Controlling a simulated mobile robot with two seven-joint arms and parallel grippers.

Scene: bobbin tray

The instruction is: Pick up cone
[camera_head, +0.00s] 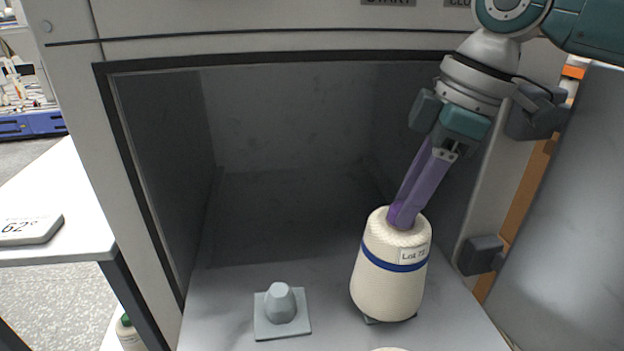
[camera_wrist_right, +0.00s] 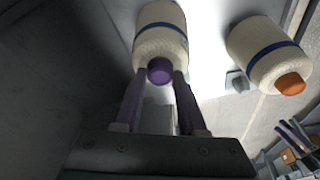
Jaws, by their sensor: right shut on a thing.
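A cream yarn cone (camera_head: 388,285) with a blue band and a "Lot" label stands nearly upright over a grey base at the right of the machine's floor. I cannot tell whether it is lifted. My right gripper (camera_head: 402,217) comes down from the upper right, its purple fingers shut on the cone's top. In the right wrist view, the same cone (camera_wrist_right: 160,33) has its purple tip (camera_wrist_right: 160,71) between the fingers (camera_wrist_right: 158,78). A second cone (camera_wrist_right: 268,50) with an orange tip stands beside it. My left gripper is not in view.
An empty grey peg on a square base (camera_head: 282,305) stands left of the cone. The open compartment (camera_head: 290,200) behind is empty. A grey door (camera_head: 560,220) stands open at the right. A white table (camera_head: 60,190) is at the left.

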